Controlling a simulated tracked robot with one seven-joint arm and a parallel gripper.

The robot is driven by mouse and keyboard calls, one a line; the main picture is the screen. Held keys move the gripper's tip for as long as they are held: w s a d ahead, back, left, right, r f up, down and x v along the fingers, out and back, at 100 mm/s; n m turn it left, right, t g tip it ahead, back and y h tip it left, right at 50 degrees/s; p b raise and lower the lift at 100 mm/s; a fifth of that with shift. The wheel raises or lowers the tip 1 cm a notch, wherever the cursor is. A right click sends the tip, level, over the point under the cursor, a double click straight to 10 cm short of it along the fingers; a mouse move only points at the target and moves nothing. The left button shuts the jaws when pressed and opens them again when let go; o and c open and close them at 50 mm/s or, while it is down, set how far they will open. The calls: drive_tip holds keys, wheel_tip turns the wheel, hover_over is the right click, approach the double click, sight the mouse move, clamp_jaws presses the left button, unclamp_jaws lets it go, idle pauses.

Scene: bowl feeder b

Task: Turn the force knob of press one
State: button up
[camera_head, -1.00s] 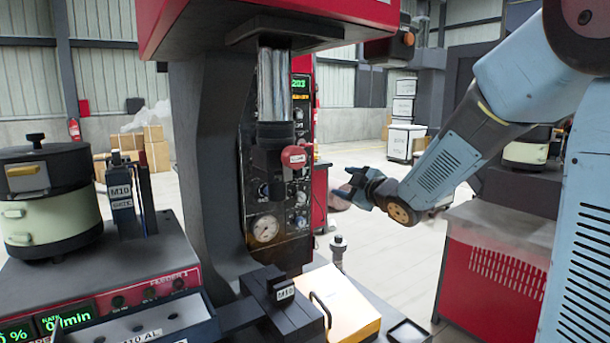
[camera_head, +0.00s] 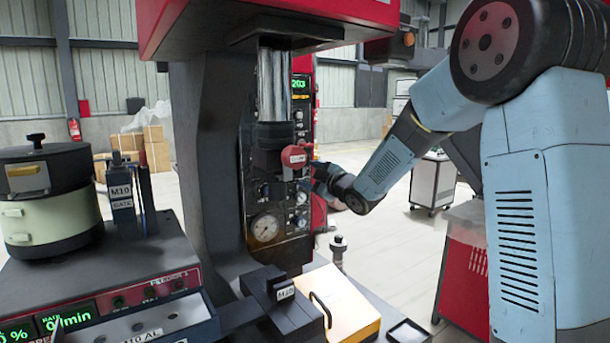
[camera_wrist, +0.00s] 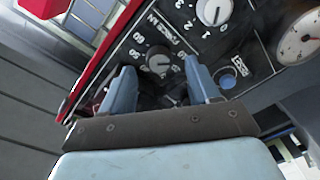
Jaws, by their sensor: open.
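The control panel of the press (camera_head: 282,222) stands behind the press column in the head view. In the wrist view a small dark round knob (camera_wrist: 159,62) has a number scale around it. The plate (camera_wrist: 165,32) beside it seems to read force in kN. My gripper (camera_wrist: 157,70) is open, and its two blue-grey fingers flank the knob in the picture, one at each side. I cannot tell whether they touch it or are still short of it. In the head view my gripper (camera_head: 321,178) is at the panel's right edge, with its fingertips partly hidden.
A larger knob (camera_wrist: 213,11), a gauge (camera_wrist: 303,38) and a blue button (camera_wrist: 228,79) sit close by on the panel.

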drive_tip(key=shift+x, duration=1.35)
drive_tip(key=c, duration=1)
drive_tip(key=shift+s+a, duration=0.1)
drive_tip(key=shift+a, duration=0.05)
drive_tip(key=shift+c, duration=0.2)
drive_tip(key=shift+f, duration=0.1)
